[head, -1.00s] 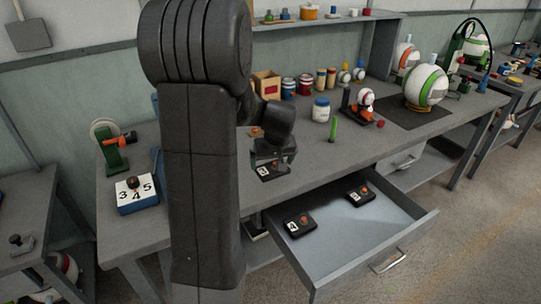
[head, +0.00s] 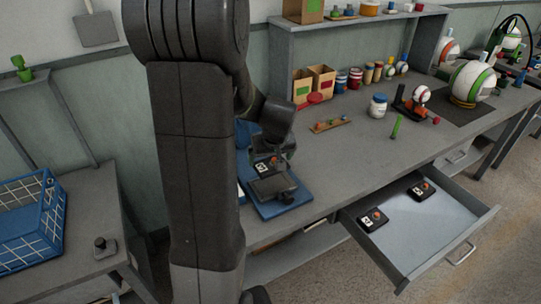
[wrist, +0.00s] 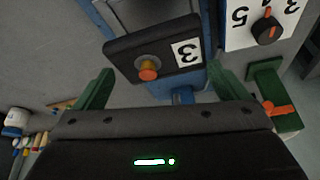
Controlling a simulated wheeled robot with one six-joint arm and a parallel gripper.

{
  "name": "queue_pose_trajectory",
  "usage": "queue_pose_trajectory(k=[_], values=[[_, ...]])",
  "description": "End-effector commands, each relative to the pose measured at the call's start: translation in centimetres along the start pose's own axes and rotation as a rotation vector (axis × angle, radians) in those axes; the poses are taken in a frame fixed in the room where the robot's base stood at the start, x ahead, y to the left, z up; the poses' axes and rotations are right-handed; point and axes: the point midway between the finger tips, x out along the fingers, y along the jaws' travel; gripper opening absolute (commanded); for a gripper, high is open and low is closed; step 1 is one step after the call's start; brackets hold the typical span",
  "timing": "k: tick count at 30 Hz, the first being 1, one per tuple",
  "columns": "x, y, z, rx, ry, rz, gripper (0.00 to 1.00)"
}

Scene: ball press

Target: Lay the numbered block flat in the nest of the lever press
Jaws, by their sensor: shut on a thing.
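My gripper (head: 273,152) is shut on a black numbered block (head: 262,166) with a white label and an orange knob. In the wrist view the block (wrist: 150,58) reads 3 and sits between the green fingers (wrist: 162,85). The lever press has a blue base (head: 272,209) and a dark grey plate (head: 271,187). The block is at the plate's far side in the head view. I cannot tell whether it touches the press; the nest itself is not clearly visible. My arm hides part of the press's left side.
An open drawer (head: 455,220) at right holds two more black blocks, one near (head: 373,218) and one far (head: 423,189). A box with numbers and a dark knob (wrist: 266,28) stands beside the press. A blue basket (head: 25,225) is at left.

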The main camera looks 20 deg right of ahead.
Motion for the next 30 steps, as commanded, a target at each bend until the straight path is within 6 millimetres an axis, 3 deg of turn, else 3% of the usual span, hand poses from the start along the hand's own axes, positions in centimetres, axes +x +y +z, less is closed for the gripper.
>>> queue_pose_trajectory(k=[12,30], values=[[0.3,0.0,0.1,-0.003,0.001,-0.004,0.70],[5.1,0.0,2.1,-0.003,0.000,-0.005,0.70]])
